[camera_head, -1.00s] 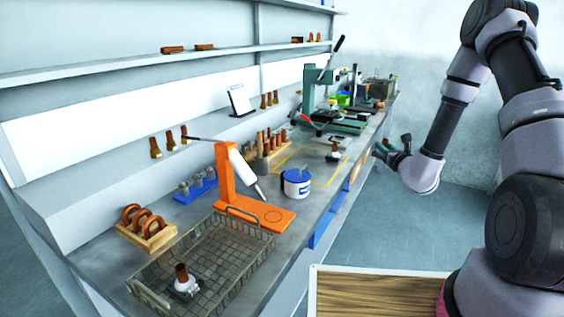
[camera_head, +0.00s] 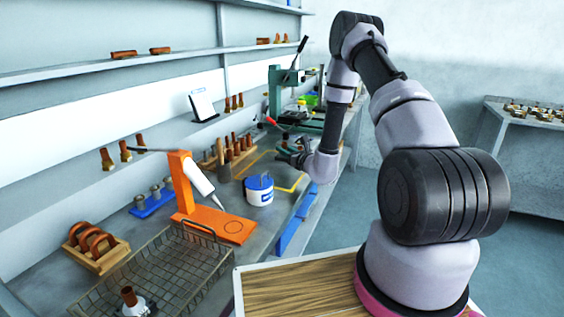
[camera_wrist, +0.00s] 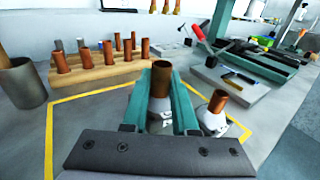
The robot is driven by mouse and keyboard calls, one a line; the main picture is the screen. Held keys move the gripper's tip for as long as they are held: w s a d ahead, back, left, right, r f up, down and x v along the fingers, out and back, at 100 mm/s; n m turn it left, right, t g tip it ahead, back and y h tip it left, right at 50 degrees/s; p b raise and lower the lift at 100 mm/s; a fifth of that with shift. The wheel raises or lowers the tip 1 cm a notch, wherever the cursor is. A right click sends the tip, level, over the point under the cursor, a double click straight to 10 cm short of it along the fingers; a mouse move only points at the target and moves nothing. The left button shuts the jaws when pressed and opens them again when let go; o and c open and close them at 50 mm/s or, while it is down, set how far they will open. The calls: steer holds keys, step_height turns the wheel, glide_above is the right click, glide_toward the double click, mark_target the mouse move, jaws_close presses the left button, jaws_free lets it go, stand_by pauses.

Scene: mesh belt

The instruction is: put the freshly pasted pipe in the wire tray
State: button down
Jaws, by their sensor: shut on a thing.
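My gripper (camera_head: 288,153) is over the bench at the yellow-outlined area. In the wrist view its teal fingers are shut on a copper pipe (camera_wrist: 160,78) with a pale lower part, held upright between them. I cannot tell whether its foot touches the bench. A second copper pipe (camera_wrist: 216,102) with a white base stands just right of the fingers. The wire tray (camera_head: 205,283) is at the near end of the bench. One copper pipe (camera_head: 129,297) with a white base stands in its near left part.
A blue-and-white tub (camera_head: 259,192) and an orange dispenser stand (camera_head: 215,224) lie between my gripper and the tray. A wooden rack of copper pipes (camera_wrist: 95,72) and a grey cup (camera_wrist: 20,85) are left of the gripper. A green press (camera_head: 283,90) stands beyond.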

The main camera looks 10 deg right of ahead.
mark_target(285, 160)
steer(key=shift+d+f, duration=0.1)
steer(key=shift+f, duration=2.05)
steer(key=c, duration=0.7)
jaws_free()
steer(key=shift+f, duration=0.15)
